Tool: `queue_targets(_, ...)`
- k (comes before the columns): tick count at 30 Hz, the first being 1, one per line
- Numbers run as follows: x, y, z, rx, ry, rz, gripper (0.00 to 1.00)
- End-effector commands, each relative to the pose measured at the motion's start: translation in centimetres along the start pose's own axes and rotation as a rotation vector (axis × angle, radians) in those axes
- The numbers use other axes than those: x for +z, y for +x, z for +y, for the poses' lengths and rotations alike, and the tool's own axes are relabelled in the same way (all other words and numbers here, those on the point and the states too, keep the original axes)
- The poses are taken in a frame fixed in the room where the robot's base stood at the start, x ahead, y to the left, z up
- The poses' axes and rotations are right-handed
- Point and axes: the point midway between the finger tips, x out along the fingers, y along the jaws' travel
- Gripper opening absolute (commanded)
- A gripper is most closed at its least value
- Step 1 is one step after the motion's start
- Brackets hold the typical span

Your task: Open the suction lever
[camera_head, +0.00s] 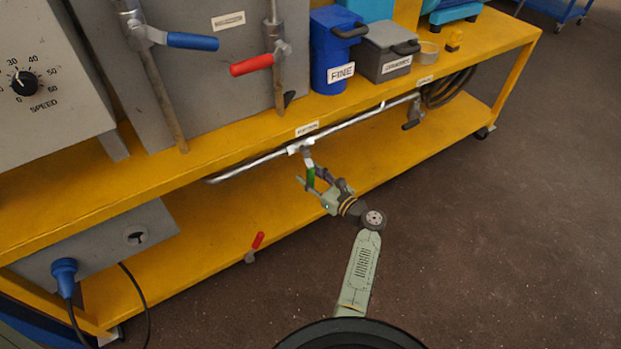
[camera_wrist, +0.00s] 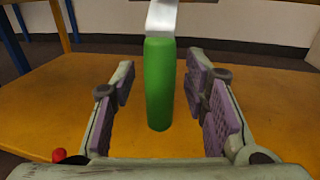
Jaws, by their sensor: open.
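The lever with a green handle (camera_head: 310,176) hangs down from a valve on the metal pipe (camera_head: 350,122), under the edge of the yellow bench top. A small label (camera_head: 307,128) sits on the bench edge above it, too small to read surely. In the wrist view the green handle (camera_wrist: 159,85) stands upright between my two purple-padded fingers, with its pale metal shank above. My gripper (camera_head: 318,184) is open around the handle; in the wrist view my gripper (camera_wrist: 162,102) shows a gap on both sides, so neither pad touches it.
A red-handled lever (camera_head: 258,240) sits low at the lower shelf's front edge. Blue-handled (camera_head: 190,41) and red-handled (camera_head: 252,65) levers are on the grey panel above. A blue FINE bin (camera_head: 336,50) and a grey bin (camera_head: 386,52) stand on the bench. The floor in front is clear.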

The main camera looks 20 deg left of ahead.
Motion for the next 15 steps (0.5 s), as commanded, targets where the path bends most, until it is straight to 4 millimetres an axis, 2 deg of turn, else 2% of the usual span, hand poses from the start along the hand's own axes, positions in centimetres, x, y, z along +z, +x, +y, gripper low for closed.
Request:
queue_targets(8, 0.06, 0.14, 0.01, 0.0, 0.0, 0.0, 0.41)
queue_targets(15, 0.06, 0.12, 0.0, 0.0, -0.001, 0.0, 0.25)
